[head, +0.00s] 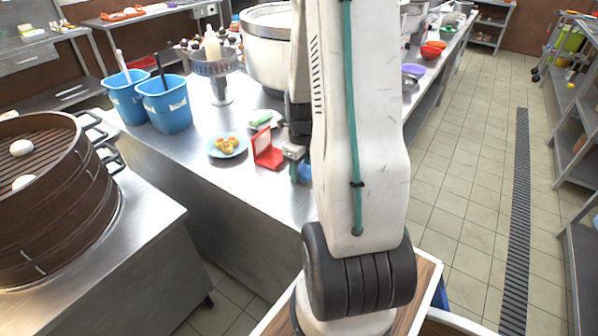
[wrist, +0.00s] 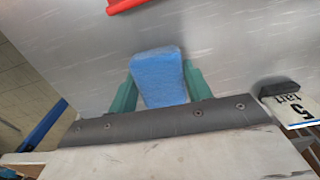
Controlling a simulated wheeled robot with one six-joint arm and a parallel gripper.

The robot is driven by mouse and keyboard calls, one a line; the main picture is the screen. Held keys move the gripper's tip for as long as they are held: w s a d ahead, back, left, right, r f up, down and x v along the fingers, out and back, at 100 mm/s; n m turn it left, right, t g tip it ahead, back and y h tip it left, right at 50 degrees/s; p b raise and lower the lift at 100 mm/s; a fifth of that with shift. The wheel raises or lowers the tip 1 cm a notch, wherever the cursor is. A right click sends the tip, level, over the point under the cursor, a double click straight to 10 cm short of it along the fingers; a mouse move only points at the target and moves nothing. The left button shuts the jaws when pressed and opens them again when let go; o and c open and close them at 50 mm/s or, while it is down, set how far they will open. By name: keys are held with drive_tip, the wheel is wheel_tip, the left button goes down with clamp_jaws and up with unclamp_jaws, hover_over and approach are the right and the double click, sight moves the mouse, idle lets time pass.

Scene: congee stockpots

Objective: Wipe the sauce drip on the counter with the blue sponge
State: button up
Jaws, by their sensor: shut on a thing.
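The blue sponge (wrist: 158,72) is held between the two green fingers of my gripper (wrist: 157,88) in the wrist view. My gripper is shut on it, and the sponge sticks out past the fingertips over the grey metal counter (wrist: 225,45). In the head view my gripper (head: 298,168) is low over the counter, just right of a red framed stand, partly hidden by my arm. I cannot tell whether the sponge touches the counter. I cannot make out a sauce drip in either view; my arm and the sponge hide part of the surface.
The red stand (head: 267,150) is close to my gripper. A plate of small yellow tarts (head: 228,146), a plate with a green item (head: 262,121), two blue buckets (head: 165,104) and a large pot (head: 268,52) are nearby. A printed card (wrist: 294,110) shows at right in the wrist view.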

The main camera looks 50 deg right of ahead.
drive_tip(key=shift+d+r, duration=0.15)
drive_tip(key=shift+d, duration=0.65)
drive_tip(key=shift+w+d, duration=0.1)
drive_tip(key=shift+d, duration=0.7)
drive_tip(key=shift+a+r, duration=0.1)
drive_tip(key=shift+r, duration=3.7)
